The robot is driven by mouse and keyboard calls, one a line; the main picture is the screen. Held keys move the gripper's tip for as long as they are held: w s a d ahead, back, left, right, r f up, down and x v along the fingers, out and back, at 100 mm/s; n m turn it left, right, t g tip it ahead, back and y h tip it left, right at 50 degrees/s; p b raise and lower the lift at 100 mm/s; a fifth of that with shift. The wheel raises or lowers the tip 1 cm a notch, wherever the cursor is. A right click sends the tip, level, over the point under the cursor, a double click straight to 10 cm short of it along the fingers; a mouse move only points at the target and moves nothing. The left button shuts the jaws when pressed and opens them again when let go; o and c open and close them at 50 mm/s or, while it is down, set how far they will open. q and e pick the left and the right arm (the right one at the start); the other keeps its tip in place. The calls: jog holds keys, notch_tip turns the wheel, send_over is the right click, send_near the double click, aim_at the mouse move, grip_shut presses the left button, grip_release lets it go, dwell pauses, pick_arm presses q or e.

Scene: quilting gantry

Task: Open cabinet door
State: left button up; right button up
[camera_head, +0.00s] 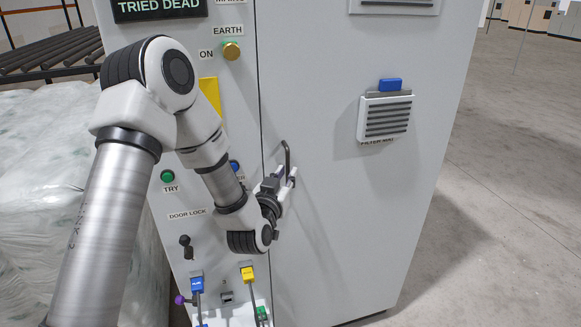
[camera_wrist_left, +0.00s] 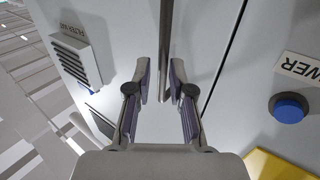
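The cabinet door (camera_head: 340,215) is the wide light-grey panel on the right, flush with the cabinet at a dark vertical seam. A dark bar handle (camera_head: 287,153) stands out near the door's left edge. My left gripper (camera_head: 286,177) is at the lower part of the handle. In the left wrist view the fingers (camera_wrist_left: 163,82) are spread, with the handle bar (camera_wrist_left: 166,40) running between them. A small gap seems to show on each side of the bar; firm contact is not visible. My right gripper is in neither view.
The control panel left of the seam has a brass knob (camera_head: 231,51), a green button (camera_head: 168,176), a black door-lock knob (camera_head: 186,241) and blue and yellow plugs (camera_head: 247,273). A filter vent (camera_head: 386,116) sticks out from the door. Open floor (camera_head: 500,200) lies to the right.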

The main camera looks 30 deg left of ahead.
pick_arm(q)
jog(key=shift+a+x, duration=0.25)
jog(key=shift+x, duration=1.2)
jog(key=shift+s+d, duration=0.1)
grip_shut()
